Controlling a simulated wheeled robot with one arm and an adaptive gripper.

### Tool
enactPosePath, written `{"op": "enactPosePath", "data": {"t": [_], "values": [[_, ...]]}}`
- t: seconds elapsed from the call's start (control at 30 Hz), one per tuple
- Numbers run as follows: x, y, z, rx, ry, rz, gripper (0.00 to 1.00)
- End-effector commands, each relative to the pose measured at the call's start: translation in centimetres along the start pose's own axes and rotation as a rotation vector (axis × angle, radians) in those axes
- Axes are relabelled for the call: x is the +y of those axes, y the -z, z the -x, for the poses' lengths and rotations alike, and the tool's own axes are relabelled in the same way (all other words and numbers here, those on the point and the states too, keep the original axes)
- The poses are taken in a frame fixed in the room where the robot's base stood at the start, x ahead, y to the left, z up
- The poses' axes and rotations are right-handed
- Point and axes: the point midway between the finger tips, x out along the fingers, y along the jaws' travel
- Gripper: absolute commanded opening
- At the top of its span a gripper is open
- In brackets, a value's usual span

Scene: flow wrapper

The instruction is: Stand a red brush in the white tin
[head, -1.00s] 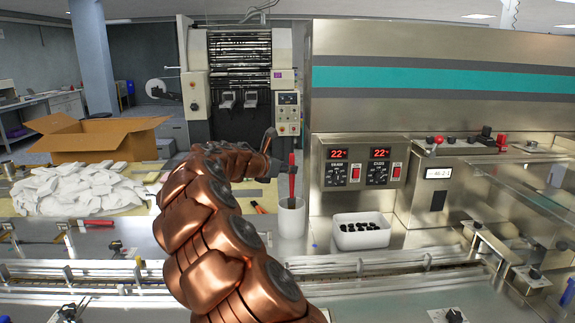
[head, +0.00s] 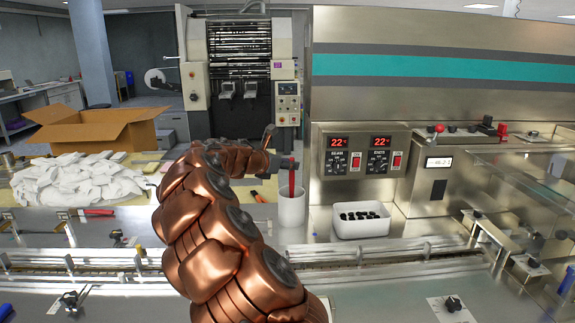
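A red brush (head: 292,180) stands nearly upright at the end of my gripper (head: 287,163), which appears shut on its upper part; the fingertips are small and partly hidden. The white tin (head: 291,212) stands on the steel worktop directly below. The brush's lower end overlaps the tin's mouth and appears to be just inside the rim. Another red item (head: 98,212), possibly a brush, lies on the worktop at the left.
A white tub (head: 362,230) with dark pieces stands right of the tin. A white heap of packets (head: 75,180) and an open cardboard box (head: 95,131) are at the left. A conveyor rail (head: 380,256) crosses in front; the wrapper's steel housing rises behind at right.

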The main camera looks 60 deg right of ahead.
Motion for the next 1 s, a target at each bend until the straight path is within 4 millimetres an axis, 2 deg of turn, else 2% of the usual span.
{"op": "enactPosePath", "data": {"t": [0.03,0.1,0.4,0.53,0.67,1.0], "values": [[0.0,0.0,0.0,0.000,0.000,0.000,0.40],[0.0,0.0,0.0,0.000,0.000,0.000,0.47],[0.0,0.0,0.1,0.000,0.000,0.000,0.48],[0.0,0.0,0.7,-0.001,0.000,0.000,0.48],[0.1,0.0,2.3,-0.001,-0.002,0.001,0.48],[0.1,0.0,7.9,-0.001,-0.004,0.000,0.48]]}}
